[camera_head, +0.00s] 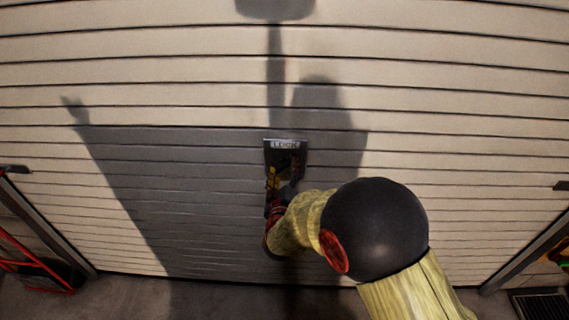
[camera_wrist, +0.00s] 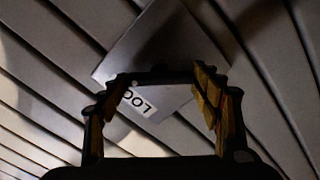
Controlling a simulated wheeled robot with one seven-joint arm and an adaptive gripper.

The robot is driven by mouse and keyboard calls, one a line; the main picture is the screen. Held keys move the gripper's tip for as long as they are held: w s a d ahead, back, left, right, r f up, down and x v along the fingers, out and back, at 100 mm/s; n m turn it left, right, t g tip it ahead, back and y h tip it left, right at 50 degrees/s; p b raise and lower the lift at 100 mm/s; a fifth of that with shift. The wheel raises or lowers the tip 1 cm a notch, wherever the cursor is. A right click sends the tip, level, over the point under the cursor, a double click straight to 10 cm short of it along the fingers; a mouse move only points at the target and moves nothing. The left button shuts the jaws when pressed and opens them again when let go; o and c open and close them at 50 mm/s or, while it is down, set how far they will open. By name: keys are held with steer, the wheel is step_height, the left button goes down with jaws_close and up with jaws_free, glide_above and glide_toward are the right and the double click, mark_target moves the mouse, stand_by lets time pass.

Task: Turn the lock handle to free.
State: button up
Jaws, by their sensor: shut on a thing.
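The lock is a grey plate (camera_head: 271,152) with a "LOCK" label (camera_head: 285,145), fixed on the slatted garage door. The plate also shows in the wrist view (camera_wrist: 122,62), turned at an angle, with "LOC" readable. My gripper (camera_head: 273,178) is in front of the plate's lower left part. In the wrist view my gripper (camera_wrist: 164,84) has its two yellow-and-black fingers on either side of a dark bar, the lock handle (camera_wrist: 165,75), and is shut on it. The handle's exact angle is hard to tell in the dark, and my gripper and its shadow hide part of it.
The pale slatted door (camera_head: 450,110) fills most of the view, with my arm's shadow across it. A red-framed item (camera_head: 38,270) stands at the lower left. A dark floor grate (camera_head: 540,305) lies at the lower right. The door around the lock is clear.

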steer(key=n+p, duration=0.2)
steer(key=n, duration=0.2)
steer(key=shift+a+n, duration=0.1)
steer(key=shift+n, duration=0.2)
steer(key=shift+n+p, duration=1.2)
steer(key=shift+n, duration=0.6)
steer(key=o, duration=1.2)
steer(key=shift+f, duration=0.1)
steer(key=s, duration=1.2)
steer(key=shift+a, duration=0.2)
